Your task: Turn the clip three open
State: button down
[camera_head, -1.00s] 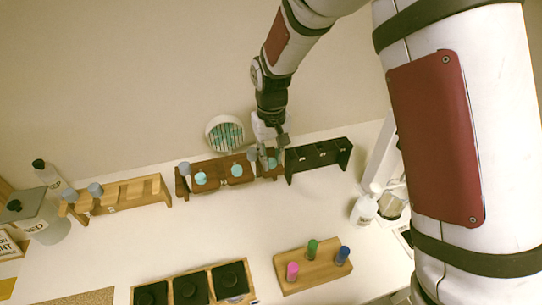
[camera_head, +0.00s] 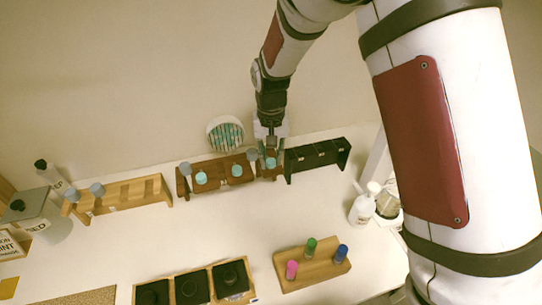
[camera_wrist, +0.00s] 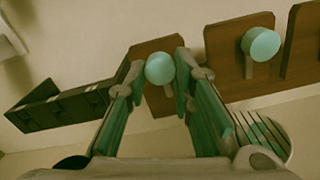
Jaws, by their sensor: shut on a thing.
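The dark brown wooden rack (camera_head: 216,183) stands by the wall and carries three teal round-headed clips. The left clip (camera_head: 201,178) and middle clip (camera_head: 237,170) are free of my gripper. The right-hand clip, which I take as clip three (camera_head: 271,163), is at my gripper (camera_head: 270,148). In the wrist view, clip three's round teal head (camera_wrist: 159,68) sits between the two fingertips of my gripper (camera_wrist: 157,72), which is shut on it. Another teal clip (camera_wrist: 261,44) shows to the right, apart from the fingers. The stem under the gripped head is mostly hidden.
A black rack (camera_head: 318,157) stands close on the right, a light wooden rack (camera_head: 120,193) on the left. A round teal-striped dish (camera_head: 225,133) is behind.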

aim_at(271, 160)
jog(key=c, duration=1.4)
grip_release()
jog(key=shift+r, duration=0.15)
notch_tip(271, 160, up, 12)
